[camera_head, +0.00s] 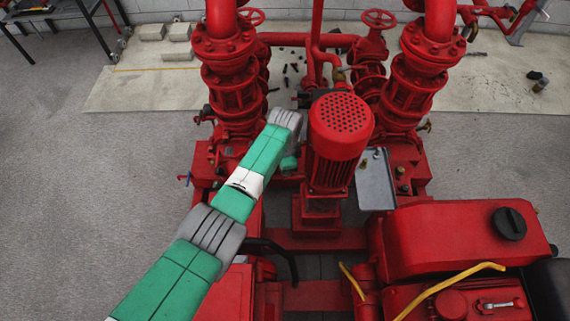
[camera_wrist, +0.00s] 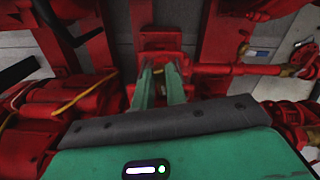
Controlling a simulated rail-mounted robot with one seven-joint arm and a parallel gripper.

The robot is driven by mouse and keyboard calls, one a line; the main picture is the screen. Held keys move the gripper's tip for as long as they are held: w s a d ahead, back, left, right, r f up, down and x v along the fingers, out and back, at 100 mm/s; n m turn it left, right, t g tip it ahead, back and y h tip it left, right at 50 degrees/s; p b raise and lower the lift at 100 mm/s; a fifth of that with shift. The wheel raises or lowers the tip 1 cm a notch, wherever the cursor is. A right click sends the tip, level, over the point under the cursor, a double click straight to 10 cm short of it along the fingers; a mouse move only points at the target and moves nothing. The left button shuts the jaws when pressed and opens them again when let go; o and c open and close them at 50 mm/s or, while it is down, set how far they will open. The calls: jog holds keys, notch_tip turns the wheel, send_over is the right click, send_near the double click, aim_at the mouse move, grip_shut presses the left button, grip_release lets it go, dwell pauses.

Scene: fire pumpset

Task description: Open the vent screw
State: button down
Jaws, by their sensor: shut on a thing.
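In the wrist view, my gripper (camera_wrist: 160,78) reaches forward with its two green fingers close together. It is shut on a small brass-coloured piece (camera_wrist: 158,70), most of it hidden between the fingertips. This piece appears to be the vent screw, on a red pump part (camera_wrist: 160,42) straight ahead. In the head view, my green and grey arm reaches up to the left side of the red vertical motor (camera_head: 338,130). The gripper's fingertips and the vent screw are hidden there.
Red flanged pipe columns stand left (camera_head: 228,90) and right (camera_head: 412,90) of the motor. A grey metal tray (camera_head: 376,182) lies to its right. A large red tank (camera_head: 460,240) fills the lower right. In the wrist view, a red horizontal pipe (camera_wrist: 215,69) runs just right of my fingers.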

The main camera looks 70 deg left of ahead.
jog(key=shift+r, duration=0.1)
dwell(0.3)
jog(key=c, duration=1.4)
grip_release()
jog(key=shift+c, duration=0.2)
notch_tip(320, 180, up, 8)
jog(key=p, duration=0.4)
